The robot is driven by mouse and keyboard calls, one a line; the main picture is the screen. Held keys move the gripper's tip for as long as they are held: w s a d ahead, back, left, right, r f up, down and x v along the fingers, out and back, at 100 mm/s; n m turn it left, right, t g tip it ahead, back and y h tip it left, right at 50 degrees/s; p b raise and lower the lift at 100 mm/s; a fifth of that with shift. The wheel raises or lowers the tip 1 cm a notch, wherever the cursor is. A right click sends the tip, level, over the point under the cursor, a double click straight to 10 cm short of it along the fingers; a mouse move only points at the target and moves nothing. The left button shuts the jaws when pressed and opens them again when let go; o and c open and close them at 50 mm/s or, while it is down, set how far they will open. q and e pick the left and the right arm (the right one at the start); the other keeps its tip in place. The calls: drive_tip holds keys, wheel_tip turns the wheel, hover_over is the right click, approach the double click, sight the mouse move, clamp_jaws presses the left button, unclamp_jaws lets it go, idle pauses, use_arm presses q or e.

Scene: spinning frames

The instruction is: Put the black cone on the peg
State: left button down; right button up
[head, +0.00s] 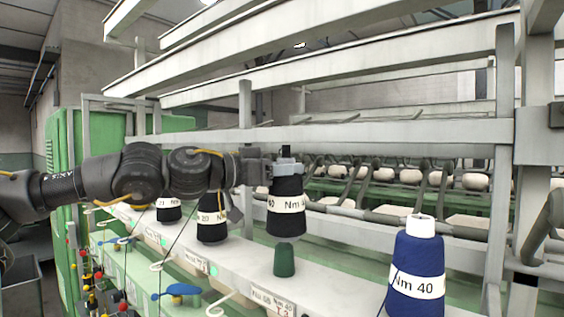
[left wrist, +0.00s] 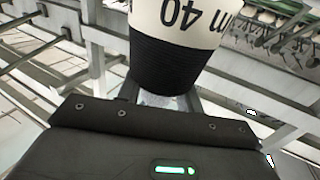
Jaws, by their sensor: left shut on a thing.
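The black cone (head: 288,190) with a white "Nm 40" band hangs upright in my left gripper (head: 287,163), which is shut on its top. Below it a dark green peg (head: 285,262) stands on the pale ledge. The cone's lower end is just over the peg's top and looks roughly lined up with it; a thin gap seems to show between them. In the left wrist view the cone (left wrist: 170,62) shows its black yarn and part of the band; the fingertips are mostly hidden and the peg is not seen. My right gripper is not in view.
A blue "Nm 40" cone (head: 417,268) stands on the ledge (head: 333,277) to the right. Two black cones, a nearer one (head: 211,218) and a farther one (head: 168,209), stand to the left. Metal rails and a grey upright (head: 245,130) are behind. A blue paddle (head: 177,290) is in front.

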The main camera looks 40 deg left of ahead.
sight(270, 206)
use_arm(q)
drive_tip(key=shift+s+f, duration=0.15)
drive_tip(key=shift+f, duration=1.4)
drive_tip(key=shift+f+b, duration=1.15)
drive_tip(key=shift+f, duration=0.9)
drive_tip(key=c, duration=0.8)
unclamp_jaws()
drive_tip(key=shift+c, duration=0.2)
drive_tip(key=shift+f, duration=0.15)
